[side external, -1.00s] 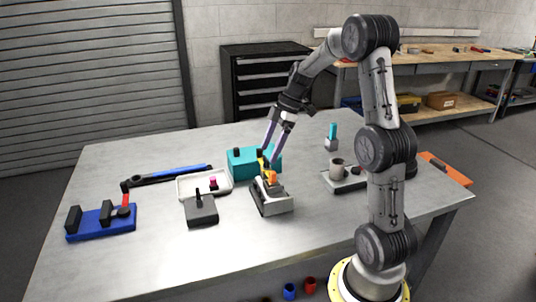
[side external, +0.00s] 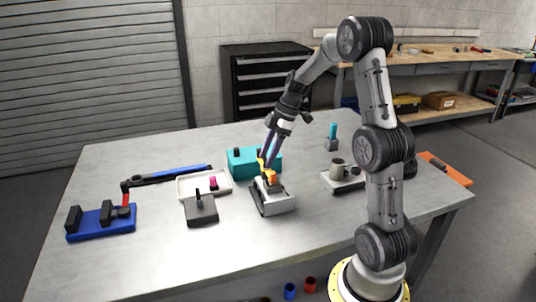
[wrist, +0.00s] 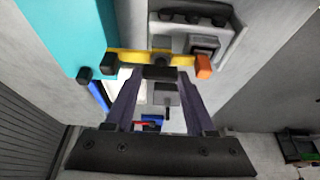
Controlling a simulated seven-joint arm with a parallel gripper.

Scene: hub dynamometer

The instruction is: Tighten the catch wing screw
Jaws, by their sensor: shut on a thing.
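My gripper (wrist: 159,74) points down at a grey fixture (side external: 277,206) near the middle of the bench. Its two dark purple fingers are closed on a small black piece (wrist: 160,72), which seems to be the catch wing screw. A yellow bar (wrist: 127,57) crosses the fixture just beyond the fingertips in the wrist view. An orange block (wrist: 203,67) sits at the bar's right end and a black block (wrist: 107,64) near its left. In the side external view the fingertips hide the screw.
A teal box (side external: 241,163) stands close behind the fixture. A white tray (side external: 186,187) and a dark grey block with a post (side external: 202,211) lie to the left. A plate with a grey cup (side external: 337,165) lies to the right. The bench front is clear.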

